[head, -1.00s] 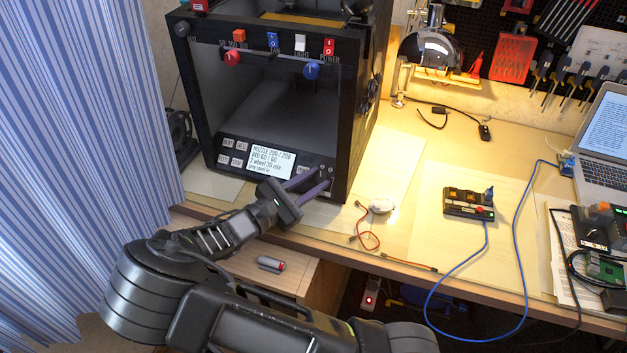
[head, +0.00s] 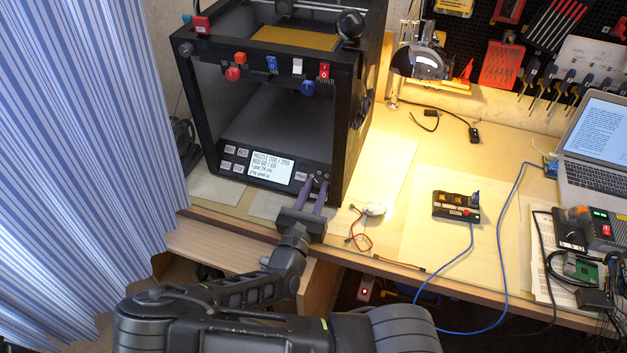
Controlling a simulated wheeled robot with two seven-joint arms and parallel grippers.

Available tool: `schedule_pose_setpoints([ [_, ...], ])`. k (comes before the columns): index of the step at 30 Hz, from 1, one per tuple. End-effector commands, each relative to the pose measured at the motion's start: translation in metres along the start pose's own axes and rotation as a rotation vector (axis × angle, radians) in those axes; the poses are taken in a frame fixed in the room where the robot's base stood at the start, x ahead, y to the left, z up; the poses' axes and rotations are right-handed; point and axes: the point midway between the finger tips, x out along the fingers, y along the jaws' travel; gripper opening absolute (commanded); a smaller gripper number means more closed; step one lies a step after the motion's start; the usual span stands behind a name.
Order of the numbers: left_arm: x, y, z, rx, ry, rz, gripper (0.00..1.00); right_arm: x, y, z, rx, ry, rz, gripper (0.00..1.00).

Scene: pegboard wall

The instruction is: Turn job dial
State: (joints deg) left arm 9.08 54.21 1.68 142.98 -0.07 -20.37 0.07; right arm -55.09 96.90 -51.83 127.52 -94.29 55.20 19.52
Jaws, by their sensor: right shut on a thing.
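The 3D printer (head: 355,150) stands on the bench, a black box with an open front. Its lower front panel carries a lit text screen (head: 271,170), several small buttons, and a small dark job dial (head: 319,176) at the right end. My right gripper (head: 316,184) reaches up from below with its purple fingers at the dial. It is shut on the dial, though the fingertips and the dial partly merge in the head view. My left gripper is not in view.
A white puck with a red cable (head: 373,209) lies right of the printer. A small control box (head: 456,207) with a blue cable and a laptop (head: 598,135) are farther right. A striped curtain (head: 80,150) hangs on the left. An open drawer (head: 215,245) is below the bench edge.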

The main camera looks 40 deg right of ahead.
Motion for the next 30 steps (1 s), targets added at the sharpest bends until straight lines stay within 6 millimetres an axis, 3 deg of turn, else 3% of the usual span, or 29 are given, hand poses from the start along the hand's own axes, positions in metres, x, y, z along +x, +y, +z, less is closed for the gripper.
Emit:
schedule_pose_setpoints([
  [1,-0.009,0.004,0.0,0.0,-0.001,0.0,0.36,0.001,-0.002,0.004,-0.021,0.001,0.021,0.0],
  [6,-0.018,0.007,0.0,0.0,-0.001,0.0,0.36,0.0,-0.003,0.002,-0.058,-0.001,0.08,0.0],
  [22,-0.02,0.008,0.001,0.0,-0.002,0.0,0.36,0.0,-0.003,0.0,-0.075,-0.004,0.11,0.0],
  [23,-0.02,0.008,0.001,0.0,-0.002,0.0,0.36,0.0,-0.003,0.0,-0.075,-0.004,0.11,0.28],
  [26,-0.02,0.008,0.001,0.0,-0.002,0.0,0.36,0.0,-0.003,0.0,-0.075,-0.004,0.109,0.36],
  [30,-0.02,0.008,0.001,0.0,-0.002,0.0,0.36,0.0,-0.003,0.0,-0.074,-0.004,0.109,0.36],
])
